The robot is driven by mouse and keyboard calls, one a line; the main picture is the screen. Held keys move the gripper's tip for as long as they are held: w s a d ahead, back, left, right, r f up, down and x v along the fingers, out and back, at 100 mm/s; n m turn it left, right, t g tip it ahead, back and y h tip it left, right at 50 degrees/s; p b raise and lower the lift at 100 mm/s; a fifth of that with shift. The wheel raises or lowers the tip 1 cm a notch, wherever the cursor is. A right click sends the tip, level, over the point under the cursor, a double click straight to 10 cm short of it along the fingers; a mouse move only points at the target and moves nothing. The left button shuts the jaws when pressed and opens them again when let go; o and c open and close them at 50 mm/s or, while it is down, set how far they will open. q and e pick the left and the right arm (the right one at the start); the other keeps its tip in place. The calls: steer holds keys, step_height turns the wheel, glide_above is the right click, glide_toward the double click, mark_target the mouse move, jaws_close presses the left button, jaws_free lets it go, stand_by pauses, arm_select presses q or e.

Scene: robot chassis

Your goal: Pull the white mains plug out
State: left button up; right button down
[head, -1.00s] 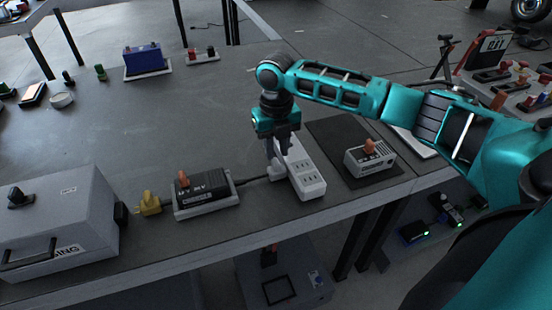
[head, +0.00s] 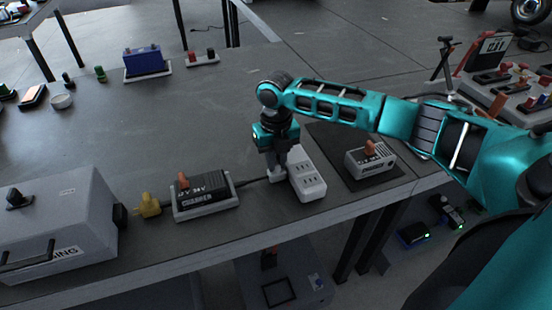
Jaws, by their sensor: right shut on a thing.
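A white power strip (head: 309,186) with sockets lies on the grey table. My right gripper (head: 277,167) points down at the strip's left side and is shut on the white mains plug (head: 277,176). The plug shows as a small white block low between the fingers, beside the strip's left edge in the picture. The fingers hide most of it, and I cannot tell whether its pins touch a socket. A dark cable (head: 252,182) runs left from the plug. My left gripper is not in view.
A black adapter (head: 206,190) with an orange knob and a yellow plug (head: 149,204) are to the left, beside a grey case (head: 62,225). A small grey box (head: 370,158) stands on a dark mat to the right.

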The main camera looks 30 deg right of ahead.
stand_by(0.3)
steer(key=a, duration=0.1)
steer(key=a+p, duration=0.1)
steer(key=a, duration=0.1)
steer(key=shift+w+r, duration=0.2)
steer(key=shift+w, duration=0.15)
steer(key=shift+w+a+f+p, duration=0.15)
steer(key=shift+a+p, duration=0.2)
steer(key=shift+a, duration=0.05)
steer(key=c, duration=1.4)
jaws_free()
steer(key=shift+a, duration=0.1)
steer(key=shift+o, duration=0.2)
